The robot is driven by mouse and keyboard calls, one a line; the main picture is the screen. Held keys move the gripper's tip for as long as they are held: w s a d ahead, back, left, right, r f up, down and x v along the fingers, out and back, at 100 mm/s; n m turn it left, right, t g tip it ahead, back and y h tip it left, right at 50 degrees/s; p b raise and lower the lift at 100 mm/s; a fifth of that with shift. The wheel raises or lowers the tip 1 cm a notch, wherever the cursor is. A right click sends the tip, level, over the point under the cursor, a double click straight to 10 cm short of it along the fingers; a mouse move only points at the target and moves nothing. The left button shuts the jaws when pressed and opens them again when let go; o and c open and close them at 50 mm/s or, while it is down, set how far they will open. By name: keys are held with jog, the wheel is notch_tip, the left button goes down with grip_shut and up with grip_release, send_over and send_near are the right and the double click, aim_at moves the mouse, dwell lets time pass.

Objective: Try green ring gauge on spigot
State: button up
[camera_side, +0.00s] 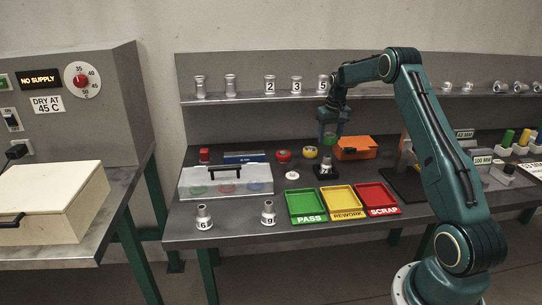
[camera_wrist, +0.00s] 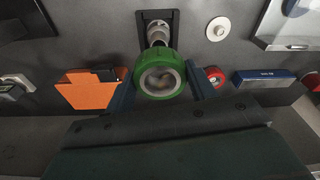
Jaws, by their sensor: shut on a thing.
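The green ring gauge (camera_wrist: 142,66) is held between the two blue fingers of my gripper (camera_wrist: 161,82) in the wrist view. In the side view my gripper (camera_side: 329,131) points down with the green ring gauge (camera_side: 329,140) at its tips. A grey metal casting with the spigot (camera_side: 325,159) stands on a black block (camera_side: 325,173) below. The ring appears above the spigot, with a small gap. In the wrist view the casting (camera_wrist: 157,34) shows just beyond the ring; the ring hides part of it, so exact alignment is unclear.
A clear-lidded case (camera_side: 184,186) with coloured circles inside stands at left. Green (camera_side: 305,219), yellow (camera_side: 343,215) and red (camera_side: 394,211) trays lie in front. An orange box (camera_side: 356,148) stands right of the block. Castings marked 6 (camera_side: 204,219) and 9 (camera_side: 268,214) stand near the front edge.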

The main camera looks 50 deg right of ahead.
aim_at(327, 156)
jog(key=shift+f, duration=0.1)
jog(key=shift+f, duration=2.2)
jog(key=o, duration=0.5)
jog(key=c, duration=0.4)
jog(key=shift+f, duration=1.05)
dwell(0.7)
jog(key=shift+r, duration=0.7)
